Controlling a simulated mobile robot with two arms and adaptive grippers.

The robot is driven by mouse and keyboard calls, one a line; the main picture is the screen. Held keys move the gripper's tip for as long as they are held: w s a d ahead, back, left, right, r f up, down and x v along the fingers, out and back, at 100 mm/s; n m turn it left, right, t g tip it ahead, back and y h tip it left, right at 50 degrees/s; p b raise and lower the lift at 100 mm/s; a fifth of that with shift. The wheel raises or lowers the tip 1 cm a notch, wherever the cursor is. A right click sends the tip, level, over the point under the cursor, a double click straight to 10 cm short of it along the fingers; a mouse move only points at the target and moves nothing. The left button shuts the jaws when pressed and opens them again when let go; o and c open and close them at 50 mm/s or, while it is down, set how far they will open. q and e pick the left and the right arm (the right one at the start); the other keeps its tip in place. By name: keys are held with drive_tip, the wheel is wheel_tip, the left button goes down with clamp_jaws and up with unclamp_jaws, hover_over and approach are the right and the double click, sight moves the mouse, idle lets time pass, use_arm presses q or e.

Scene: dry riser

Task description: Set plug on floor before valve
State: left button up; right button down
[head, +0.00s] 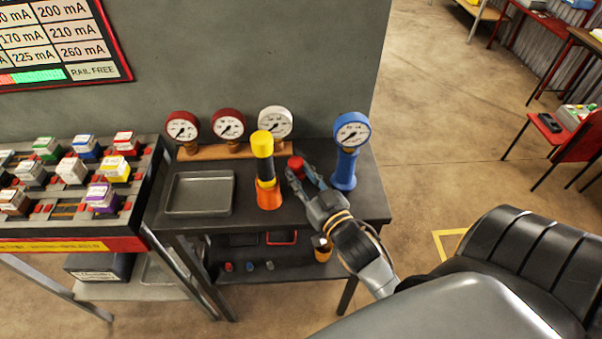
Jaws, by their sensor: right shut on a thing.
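My right gripper (305,178) reaches over the dark table (370,205) from the lower right. It is shut on a small red piece (296,163), mostly between its fingers; I cannot tell for sure that it is the plug. Small red (228,267), blue (249,266) and grey (270,266) pieces, possibly plugs, lie on the shelf below. I cannot make out a valve for certain. My left gripper is not in view.
An orange, black and yellow upright device (265,170) stands just left of the gripper, a blue gauge (346,150) just right. A grey tray (200,193) and more gauges (228,125) are on the table. Yellow tape (447,233) marks open floor at right.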

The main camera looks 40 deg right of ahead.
drive_tip(key=shift+f, duration=0.2)
drive_tip(key=c, duration=1.1)
unclamp_jaws()
